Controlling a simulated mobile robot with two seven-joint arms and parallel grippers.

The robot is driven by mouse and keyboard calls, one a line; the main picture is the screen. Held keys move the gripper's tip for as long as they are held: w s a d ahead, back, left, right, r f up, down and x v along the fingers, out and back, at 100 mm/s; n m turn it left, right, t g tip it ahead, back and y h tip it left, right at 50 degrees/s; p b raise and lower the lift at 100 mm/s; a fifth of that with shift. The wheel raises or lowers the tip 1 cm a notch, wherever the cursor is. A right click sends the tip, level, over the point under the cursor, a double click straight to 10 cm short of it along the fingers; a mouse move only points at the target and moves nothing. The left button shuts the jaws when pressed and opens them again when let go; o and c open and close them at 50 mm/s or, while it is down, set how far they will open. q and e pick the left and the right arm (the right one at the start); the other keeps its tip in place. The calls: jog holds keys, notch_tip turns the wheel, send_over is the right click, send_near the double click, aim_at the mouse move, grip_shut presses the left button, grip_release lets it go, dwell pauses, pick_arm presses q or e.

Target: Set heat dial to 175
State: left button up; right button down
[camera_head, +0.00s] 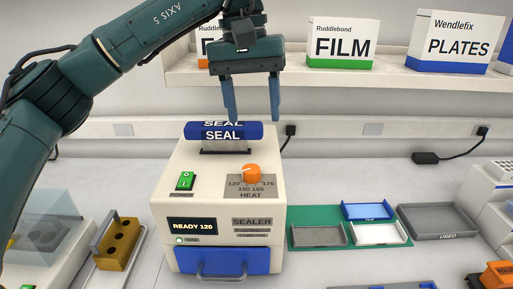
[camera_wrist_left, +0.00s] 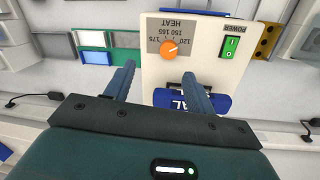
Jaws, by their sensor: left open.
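The sealer (camera_head: 180,220) is a cream box with a HEAT plate marked 120, 150, 165 and 175. Its orange heat dial (camera_head: 251,174) sits on top, at the right. The dial also shows in the wrist view (camera_wrist_left: 169,48), uncovered. The small display (camera_head: 192,226) reads READY 120. My left gripper (camera_head: 253,110) points down above the blue SEAL handle (camera_head: 222,131), apart from the dial. Its two fingers are spread with nothing between them, and in the wrist view the gripper (camera_wrist_left: 159,72) lies close to the dial. My right gripper is not in view.
A green POWER switch (camera_head: 186,181) is left of the dial. A tan holed block (camera_head: 118,243) stands left of the sealer. Small trays on a green mat (camera_head: 301,215) and a grey USED tray (camera_head: 438,222) lie to the right. A shelf (camera_head: 290,77) with boxes is behind.

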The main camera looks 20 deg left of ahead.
aim_at(251, 168)
pick_arm(q)
jog(key=shift+y, duration=0.4)
jog(key=f, duration=1)
jog(key=shift+w+a+f, duration=0.15)
jog(key=shift+a+f, duration=0.05)
jog(key=shift+a, duration=0.2)
jog(key=shift+f, duration=0.6)
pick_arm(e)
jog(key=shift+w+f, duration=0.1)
pick_arm(q)
jog(key=shift+c, duration=0.5)
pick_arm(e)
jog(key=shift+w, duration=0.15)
pick_arm(q)
jog(key=c, duration=0.9)
jog(key=shift+d, duration=0.1)
